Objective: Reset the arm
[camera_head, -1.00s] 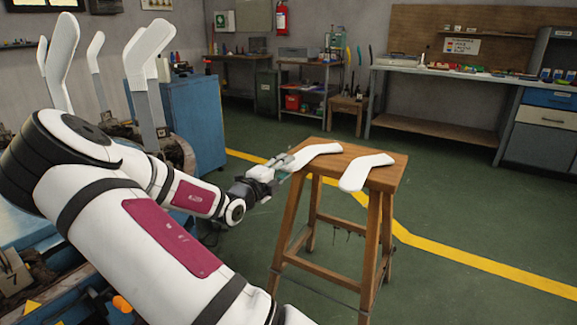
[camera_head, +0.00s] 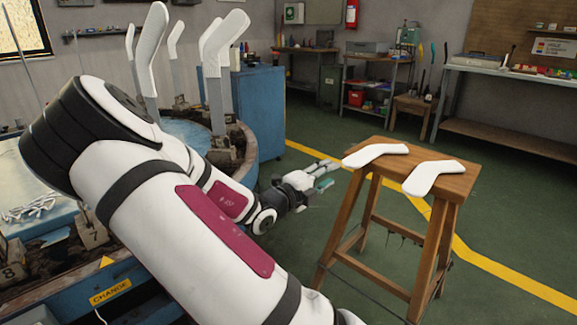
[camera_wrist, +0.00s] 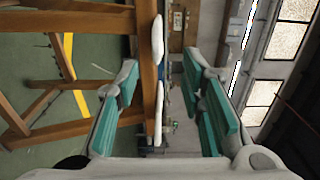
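My gripper (camera_head: 326,175) is to the left of the wooden stool, just short of its left edge, with its fingers pointing toward it. In the wrist view my gripper (camera_wrist: 163,105) has its teal finger pads spread wide apart with nothing held between them. Two white socks lie flat on the wooden stool (camera_head: 440,183): the left sock (camera_head: 375,154) at the stool's left end, nearest my gripper, and the right sock (camera_head: 433,176) further right. In the wrist view, the stool top shows edge-on and the socks (camera_wrist: 158,40) lie along it.
White sock-shaped boards (camera_head: 150,45) stand upright on a round blue machine (camera_head: 245,165) behind my arm. A blue cabinet (camera_head: 262,100) stands behind it. Shelves and a workbench (camera_head: 500,72) line the back wall. The green floor around the stool is clear.

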